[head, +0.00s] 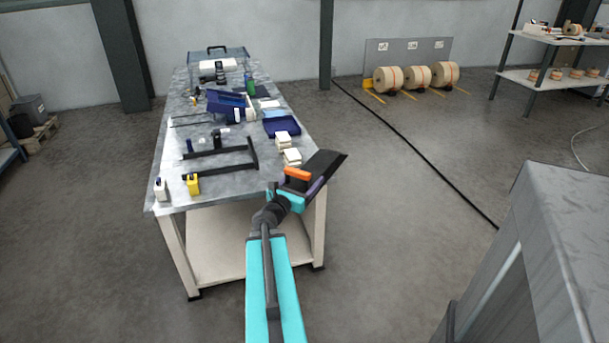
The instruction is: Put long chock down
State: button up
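My gripper (304,182) is at the end of the teal arm, at the right front edge of the workbench. A long dark block (325,168), which looks like the long chock, sits between its orange and purple fingers. The block is held in the air, tilted, and reaches up and right past the bench edge over the floor. My gripper looks shut on it. The near end of the block is hidden by the fingers.
The workbench (215,194) carries a black frame (222,152), white blocks (292,157), a blue tray (283,125), a yellow bottle (193,184) and small tools. Its front left top has bare patches. Kraft rolls (417,76) stand by the back wall. A grey cabinet (560,230) is at right.

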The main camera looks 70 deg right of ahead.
aim_at(301, 185)
jog(key=shift+a+r+p, duration=0.2)
jog(key=shift+a+p, duration=0.3)
jog(key=shift+p, duration=1.5)
jog(key=shift+a+r+p, duration=0.2)
jog(key=shift+a+p, duration=0.25)
jog(key=shift+p, duration=1.55)
jog(key=shift+s+a+f, duration=0.1)
jog(key=shift+a+f, duration=0.05)
jog(key=shift+a, duration=1.15)
